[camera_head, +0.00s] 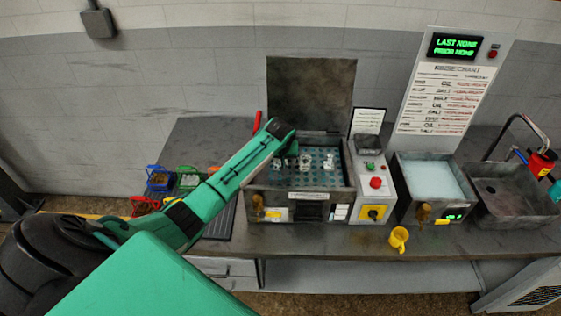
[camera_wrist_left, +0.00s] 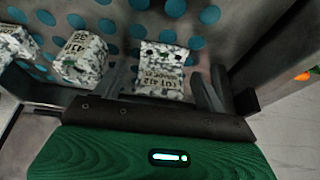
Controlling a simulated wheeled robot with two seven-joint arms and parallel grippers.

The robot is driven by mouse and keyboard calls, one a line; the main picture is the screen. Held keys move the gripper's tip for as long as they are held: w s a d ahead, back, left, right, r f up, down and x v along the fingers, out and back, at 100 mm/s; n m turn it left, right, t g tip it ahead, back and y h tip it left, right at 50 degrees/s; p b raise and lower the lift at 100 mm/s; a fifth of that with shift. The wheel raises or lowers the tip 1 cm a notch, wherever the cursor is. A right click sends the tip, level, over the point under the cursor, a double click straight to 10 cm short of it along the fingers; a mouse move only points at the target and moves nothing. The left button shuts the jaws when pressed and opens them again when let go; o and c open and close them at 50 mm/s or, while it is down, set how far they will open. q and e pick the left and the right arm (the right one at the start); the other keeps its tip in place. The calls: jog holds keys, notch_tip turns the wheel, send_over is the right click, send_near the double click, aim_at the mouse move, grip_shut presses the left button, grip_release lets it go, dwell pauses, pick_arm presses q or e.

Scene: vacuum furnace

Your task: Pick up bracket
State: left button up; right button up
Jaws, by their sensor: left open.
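Several white-and-grey speckled brackets stand on the blue-dotted floor of the open metal chamber (camera_head: 340,178); one bracket (camera_head: 304,161) shows near its middle and another (camera_head: 328,161) to the right. My left gripper (camera_head: 288,150) reaches down into the chamber from the left and hides part of it. In the left wrist view, a bracket with a printed lot label (camera_wrist_left: 163,70) lies between the open fingers of my left gripper (camera_wrist_left: 165,85), with no clear contact. Another labelled bracket (camera_wrist_left: 82,58) stands to its left, outside the fingers. My right gripper is not in view.
The chamber's lid (camera_head: 311,93) stands raised behind it. A control box (camera_head: 374,185), a pale-blue bath (camera_head: 434,180) and a sink (camera_head: 515,200) stand to the right. A yellow mug (camera_head: 398,238) is near the front edge. Small coloured bins (camera_head: 160,178) are at left.

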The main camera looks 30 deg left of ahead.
pick_arm(q)
jog(key=c, duration=1.2)
jog(key=shift+r, duration=0.1)
